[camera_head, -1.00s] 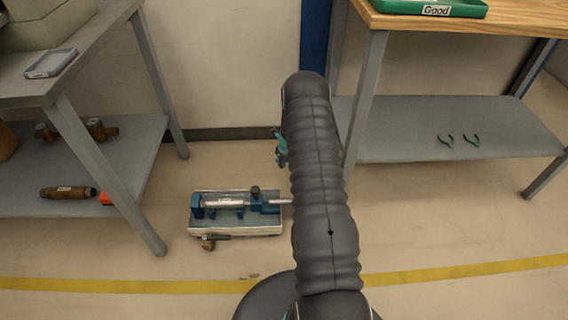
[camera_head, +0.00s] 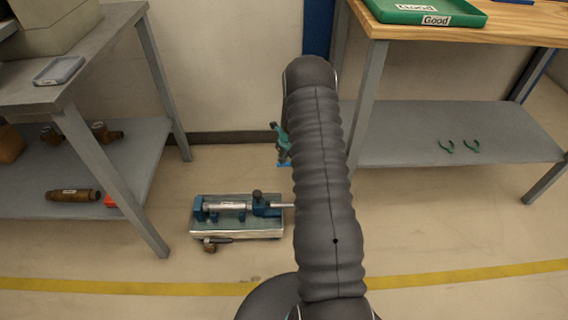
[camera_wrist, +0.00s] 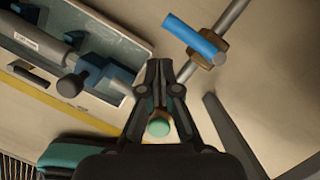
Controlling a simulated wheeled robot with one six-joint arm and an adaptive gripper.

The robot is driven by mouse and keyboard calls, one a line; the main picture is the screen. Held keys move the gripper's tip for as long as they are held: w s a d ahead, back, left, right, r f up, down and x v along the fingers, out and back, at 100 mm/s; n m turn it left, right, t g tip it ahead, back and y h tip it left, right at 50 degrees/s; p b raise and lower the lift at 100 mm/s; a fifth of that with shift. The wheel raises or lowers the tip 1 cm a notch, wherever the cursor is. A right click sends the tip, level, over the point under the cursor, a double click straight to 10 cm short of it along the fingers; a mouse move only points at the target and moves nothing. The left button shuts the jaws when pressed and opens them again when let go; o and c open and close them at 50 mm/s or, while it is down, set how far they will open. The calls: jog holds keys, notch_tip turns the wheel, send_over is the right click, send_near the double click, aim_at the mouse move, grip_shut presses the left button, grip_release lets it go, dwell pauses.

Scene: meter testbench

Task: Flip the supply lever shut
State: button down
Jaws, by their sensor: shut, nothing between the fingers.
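The supply lever (camera_wrist: 194,34) is a blue handle on a brass valve (camera_wrist: 217,52) in a grey pipe (camera_wrist: 232,17), in the upper right of the wrist view. It lies crosswise to the pipe. My gripper (camera_wrist: 160,68) is shut and empty, its fingertips below and left of the lever in that picture, apart from it in the image. How far above or below the valve the fingertips are, I cannot tell. In the head view my arm hides most of the valve; a small teal part of my gripper (camera_head: 281,141) shows left of the arm.
The testbench (camera_head: 262,231), with a clamped cylindrical meter (camera_head: 226,206), sits on the floor left of my arm. A brass fitting (camera_head: 209,245) lies before it. A grey shelf table (camera_head: 150,130) stands left, a wooden-topped table (camera_head: 520,45) right.

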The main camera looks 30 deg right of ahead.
jog(key=shift+a+v, duration=0.25)
jog(key=shift+v, duration=0.9)
jog(key=s+a+f+n+g+y, duration=0.1)
jog(key=s+a+n+g, duration=0.15)
jog(key=s+n, duration=0.6)
jog(key=s+a+r+n+t, duration=0.1)
jog(key=s+a+r+n, duration=0.6)
jog(key=r, duration=0.7)
jog(key=s+a+r+n+t+h, duration=0.1)
jog(key=s+a+r+n+t, duration=0.1)
jog(key=s+a+r+n, duration=0.5)
jog(key=s+a+r+n+t, duration=0.2)
jog(key=s+a+r+n, duration=0.5)
jog(key=r, duration=1.4)
jog(key=s+n, duration=0.5)
jog(key=s, duration=0.2)
jog(key=shift+s+a, duration=0.2)
jog(key=shift+s, duration=0.2)
